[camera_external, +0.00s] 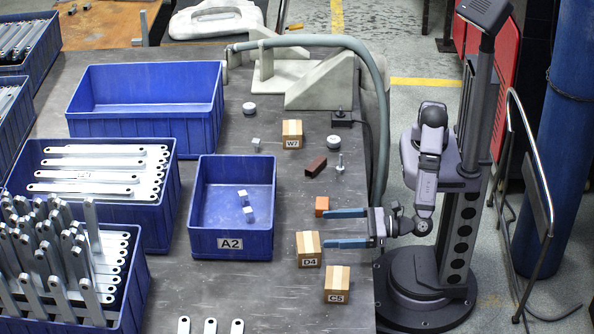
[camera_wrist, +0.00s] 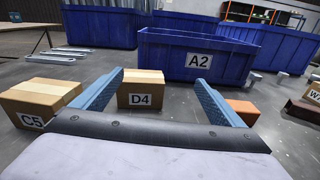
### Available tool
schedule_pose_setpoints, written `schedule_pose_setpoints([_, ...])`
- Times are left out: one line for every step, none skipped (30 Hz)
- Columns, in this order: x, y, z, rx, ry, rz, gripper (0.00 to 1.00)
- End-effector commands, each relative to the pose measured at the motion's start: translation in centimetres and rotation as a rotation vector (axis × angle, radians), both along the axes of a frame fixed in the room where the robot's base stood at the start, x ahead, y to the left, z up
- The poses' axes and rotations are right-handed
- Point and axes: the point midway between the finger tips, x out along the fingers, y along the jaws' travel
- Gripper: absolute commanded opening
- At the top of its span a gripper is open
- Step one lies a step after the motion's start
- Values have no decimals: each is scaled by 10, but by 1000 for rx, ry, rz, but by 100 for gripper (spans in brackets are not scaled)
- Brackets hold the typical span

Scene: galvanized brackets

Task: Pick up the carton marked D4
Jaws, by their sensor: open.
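The carton marked D4 (camera_external: 309,246) is a small brown box with a paler tape strip, standing on the dark table in front of bin A2. In the wrist view the D4 carton (camera_wrist: 141,88) stands beyond my fingers, between them and nearer the left one. My gripper (camera_external: 346,228) has two blue fingers spread wide with nothing between them. In the wrist view my gripper (camera_wrist: 160,88) is also open and empty. In the external view the near finger passes just above or behind the D4 carton; I cannot tell whether they touch.
Carton C5 (camera_external: 337,284) stands close to D4, left of my fingers in the wrist view (camera_wrist: 42,100). An orange block (camera_external: 322,206) lies near the far finger. Blue bin A2 (camera_external: 231,243) stands behind D4. Carton W7 (camera_external: 292,133) and a dark red block (camera_external: 316,166) are farther off.

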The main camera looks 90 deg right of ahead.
Motion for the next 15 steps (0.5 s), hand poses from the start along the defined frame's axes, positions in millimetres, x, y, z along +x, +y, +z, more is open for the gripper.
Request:
schedule_pose_setpoints([-10,12,-14,-16,-19,35,92])
schedule_pose_setpoints([-14,16,-17,-25,-27,49,92])
schedule_pose_setpoints([-19,21,-19,-33,-36,65,92])
schedule_pose_setpoints([-21,24,-21,-40,-41,73,92])
schedule_pose_setpoints([-24,26,-22,-44,-46,80,92])
schedule_pose_setpoints([-26,28,-23,-48,-50,88,92])
schedule_pose_setpoints([-27,29,-23,-50,-52,92,92])
schedule_pose_setpoints([-28,30,-23,-52,-54,94,92])
schedule_pose_setpoints([-28,31,-23,-52,-56,96,92])
schedule_pose_setpoints([-28,30,-22,-52,-56,95,92])
schedule_pose_setpoints([-27,30,-22,-52,-54,94,92])
schedule_pose_setpoints([-25,30,-22,-51,-54,93,92])
schedule_pose_setpoints([-23,30,-22,-51,-53,92,92])
schedule_pose_setpoints([-21,30,-22,-51,-53,91,92])
schedule_pose_setpoints([-17,30,-22,-51,-52,90,92])
